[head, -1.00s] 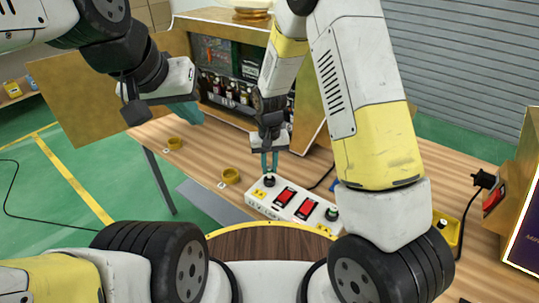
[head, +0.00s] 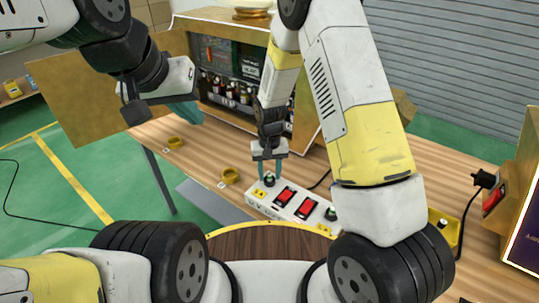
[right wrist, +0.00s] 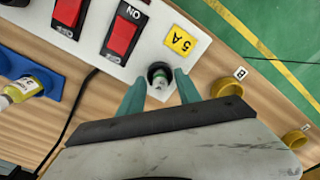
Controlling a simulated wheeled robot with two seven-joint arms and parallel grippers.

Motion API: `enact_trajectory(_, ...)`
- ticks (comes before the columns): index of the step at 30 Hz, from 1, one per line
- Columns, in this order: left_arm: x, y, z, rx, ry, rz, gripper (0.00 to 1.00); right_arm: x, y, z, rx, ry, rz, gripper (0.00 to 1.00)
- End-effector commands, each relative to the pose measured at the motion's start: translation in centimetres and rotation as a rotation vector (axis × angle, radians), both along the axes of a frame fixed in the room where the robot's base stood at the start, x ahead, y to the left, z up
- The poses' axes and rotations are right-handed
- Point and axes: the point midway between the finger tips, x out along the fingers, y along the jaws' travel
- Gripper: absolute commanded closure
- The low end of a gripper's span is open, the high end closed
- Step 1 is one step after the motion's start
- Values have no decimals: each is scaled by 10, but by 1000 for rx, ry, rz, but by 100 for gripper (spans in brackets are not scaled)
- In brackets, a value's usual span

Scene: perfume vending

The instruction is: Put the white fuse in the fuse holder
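A white switch panel (head: 262,207) with two red rocker switches lies on the table. A round black fuse holder (head: 269,181) stands at its left end, beside a yellow 5 A label (right wrist: 180,41). In the right wrist view a small pale piece, perhaps the white fuse (right wrist: 160,84), shows at the holder (right wrist: 157,70); how deep it sits is unclear. My right gripper (head: 270,172) is open, its teal fingers apart on either side of the holder, just above the panel. My left gripper (head: 186,112) hangs left of the cabinet, its fingers partly hidden.
Two yellow rings (head: 229,176) (head: 175,143) lie left of the panel; one has a B tag. A cabinet (head: 230,65) with bottles stands behind. A black cable (right wrist: 72,128) runs over the table.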

Motion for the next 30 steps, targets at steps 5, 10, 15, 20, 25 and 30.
enact_trajectory(5,0,0,0,0,0,0,100,0,0,6,0,-1,0,60)
enact_trajectory(10,0,0,0,0,0,0,100,1,1,32,2,-5,0,60)
enact_trajectory(15,0,0,0,0,0,0,100,1,0,71,3,-5,0,60)
enact_trajectory(20,0,0,0,0,0,0,100,1,0,100,2,-4,0,60)
enact_trajectory(25,0,0,0,0,0,0,100,0,0,119,1,-2,0,60)
enact_trajectory(30,0,0,0,0,0,0,100,-3,-9,145,26,-24,-13,60)
